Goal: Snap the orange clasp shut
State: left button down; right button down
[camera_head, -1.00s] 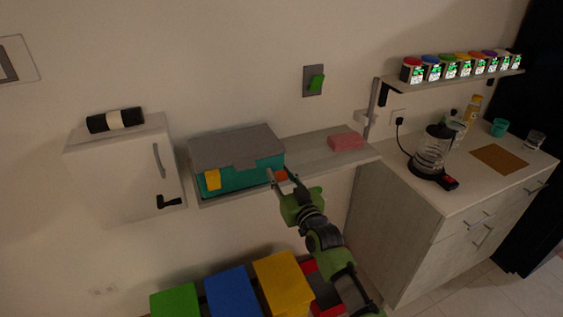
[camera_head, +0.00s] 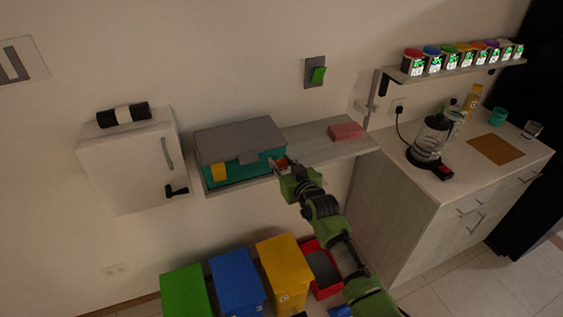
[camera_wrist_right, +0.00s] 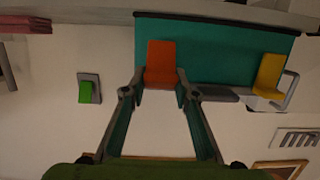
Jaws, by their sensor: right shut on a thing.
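A teal box with a grey lid (camera_head: 240,137) stands on the wall shelf, lid down. The orange clasp (camera_head: 282,161) is at the right end of its front, partly hidden by my right gripper (camera_head: 282,167) in the head view. In the wrist view, which looks upside down, the orange clasp (camera_wrist_right: 162,62) lies between the tips of my right gripper (camera_wrist_right: 160,88), which is shut on it. A yellow clasp (camera_head: 218,172) is at the left of the box front; it also shows in the wrist view (camera_wrist_right: 270,74). My left gripper is not in view.
The shelf (camera_head: 310,147) has free room right of the box, with a pink block (camera_head: 345,131) near its end. A white cabinet (camera_head: 125,165) stands close on the left. Coloured bins (camera_head: 237,280) are below. A counter with a blender (camera_head: 430,140) is to the right.

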jog(key=c, duration=1.6)
grip_release()
jog(key=shift+s, duration=0.1)
jog(key=v, duration=1.2)
